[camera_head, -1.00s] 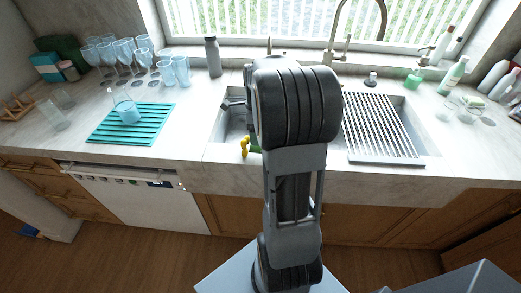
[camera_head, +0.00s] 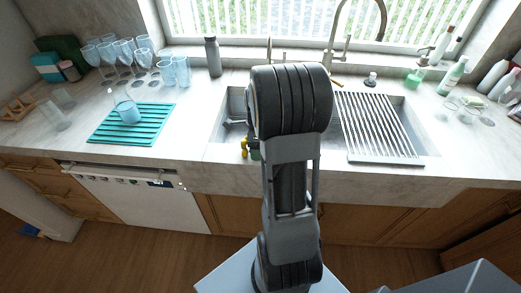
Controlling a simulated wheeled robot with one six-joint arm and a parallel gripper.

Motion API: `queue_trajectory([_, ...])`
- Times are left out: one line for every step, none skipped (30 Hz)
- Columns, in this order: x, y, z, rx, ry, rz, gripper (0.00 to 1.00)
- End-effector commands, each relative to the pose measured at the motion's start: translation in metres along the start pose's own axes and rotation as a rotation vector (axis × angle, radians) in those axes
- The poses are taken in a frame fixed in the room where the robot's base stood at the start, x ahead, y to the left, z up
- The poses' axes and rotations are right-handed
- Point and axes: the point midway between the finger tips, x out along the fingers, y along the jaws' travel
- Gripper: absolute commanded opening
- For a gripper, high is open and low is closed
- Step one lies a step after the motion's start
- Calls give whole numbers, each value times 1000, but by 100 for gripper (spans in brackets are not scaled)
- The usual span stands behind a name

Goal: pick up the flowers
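A small yellow thing (camera_head: 244,147) with some green beside it shows at the front of the sink, just left of my arm. It may be the flowers, but it is too small and too covered by my arm to be sure. My arm stands in the middle of the view and reaches over the sink. A grey piece that looks like part of my gripper (camera_head: 236,122) pokes out left of the arm, above the yellow thing. The rest of the gripper is hidden behind the arm, so its fingers and any hold are not visible.
The sink (camera_head: 230,103) has a slatted drying rack (camera_head: 382,128) over its right side. A teal mat (camera_head: 112,137) with a glass (camera_head: 127,112) lies left on the counter. Several glasses (camera_head: 140,55) and a grey bottle (camera_head: 212,57) stand behind. Green bottles (camera_head: 453,75) stand right.

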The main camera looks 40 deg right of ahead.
Motion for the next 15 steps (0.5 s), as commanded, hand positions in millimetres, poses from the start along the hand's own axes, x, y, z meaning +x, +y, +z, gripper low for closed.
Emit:
queue_trajectory([0,0,0,0,0,0,51])
queue_trajectory([0,0,0,0,0,0,48])
queue_trajectory([0,0,0,0,0,0,45])
queue_trajectory([0,0,0,0,0,0,42])
queue_trajectory([0,0,0,0,0,0,39])
queue_trajectory([0,0,0,0,0,0,35])
queue_trajectory([0,0,0,0,0,0,32])
queue_trajectory([0,0,0,0,0,0,29])
queue_trajectory([0,0,0,0,0,0,26])
queue_trajectory([0,0,0,0,0,0,23])
queue_trajectory([0,0,0,0,0,0,20])
queue_trajectory([0,0,0,0,0,0,16])
queue_trajectory([0,0,0,0,0,0,13])
queue_trajectory([0,0,0,0,0,0,10])
queue_trajectory([0,0,0,0,0,0,6])
